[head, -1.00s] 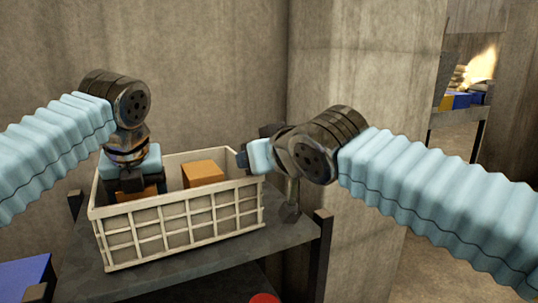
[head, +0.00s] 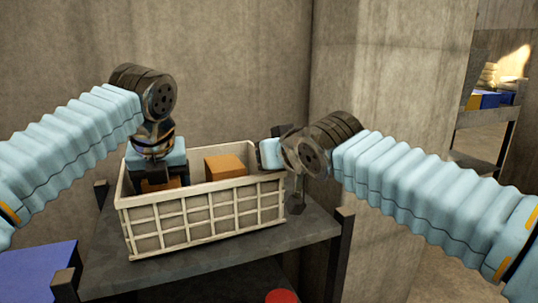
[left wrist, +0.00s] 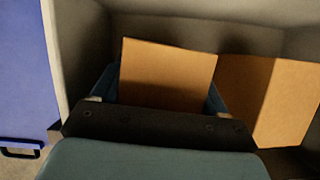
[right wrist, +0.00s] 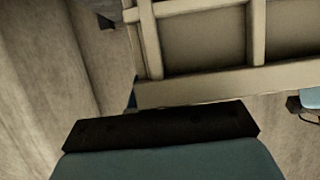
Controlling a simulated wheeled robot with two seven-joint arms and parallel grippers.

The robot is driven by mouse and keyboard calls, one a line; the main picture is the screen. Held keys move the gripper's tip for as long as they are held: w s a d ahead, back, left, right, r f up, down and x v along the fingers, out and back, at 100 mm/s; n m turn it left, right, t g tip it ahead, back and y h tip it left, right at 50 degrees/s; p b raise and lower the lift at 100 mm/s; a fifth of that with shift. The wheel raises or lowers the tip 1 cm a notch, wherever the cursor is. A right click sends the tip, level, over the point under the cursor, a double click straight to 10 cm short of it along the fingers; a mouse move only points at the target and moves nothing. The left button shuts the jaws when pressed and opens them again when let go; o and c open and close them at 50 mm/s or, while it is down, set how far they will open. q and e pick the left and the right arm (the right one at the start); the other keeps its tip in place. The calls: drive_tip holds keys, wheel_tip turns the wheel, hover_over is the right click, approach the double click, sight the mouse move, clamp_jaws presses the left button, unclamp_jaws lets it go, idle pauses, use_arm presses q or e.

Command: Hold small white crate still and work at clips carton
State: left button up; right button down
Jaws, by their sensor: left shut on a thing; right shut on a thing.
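The small white crate (head: 205,220) is a lattice-sided box standing upright on a dark shelf. A plain brown carton (left wrist: 165,75), which I take as the clips carton, is at the crate's left end; only a little of it shows in the head view (head: 174,182). My left gripper (head: 158,172) points down inside the crate and is shut on this carton. My right gripper (head: 270,154) is shut on the crate's right end wall near the rim. The crate's wall (right wrist: 205,92) fills the upper right wrist view; the fingertips there are mostly hidden.
A second brown carton (head: 226,165) is in the crate, to the right of the held one; it also shows in the left wrist view (left wrist: 288,100). The dark shelf (head: 215,262) has bare room in front of the crate. A blue bin (head: 38,272) is at lower left, a concrete wall behind.

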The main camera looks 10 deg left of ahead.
idle(0.4)
drive_tip(key=c, duration=1.1)
unclamp_jaws()
drive_tip(key=shift+o, duration=0.2)
drive_tip(key=v, duration=1.2)
drive_tip(key=shift+c, duration=0.2)
